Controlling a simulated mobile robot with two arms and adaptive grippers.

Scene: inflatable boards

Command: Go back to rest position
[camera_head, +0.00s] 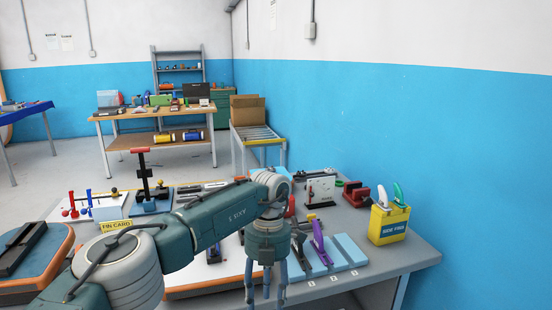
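My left arm comes in from the lower left and reaches across the workbench. My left gripper (267,290) points down in front of the bench's near edge, its fingers apart, with nothing visible between them. Its fingertips are near the bottom of the view. My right gripper is not in view.
Right of the gripper is a blue slotted rack (348,249) with a purple fin (320,243). A yellow fin box (389,224) stands near the bench's right end. An orange-edged board (58,262) lies left. A blue wall (400,130) runs along the right.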

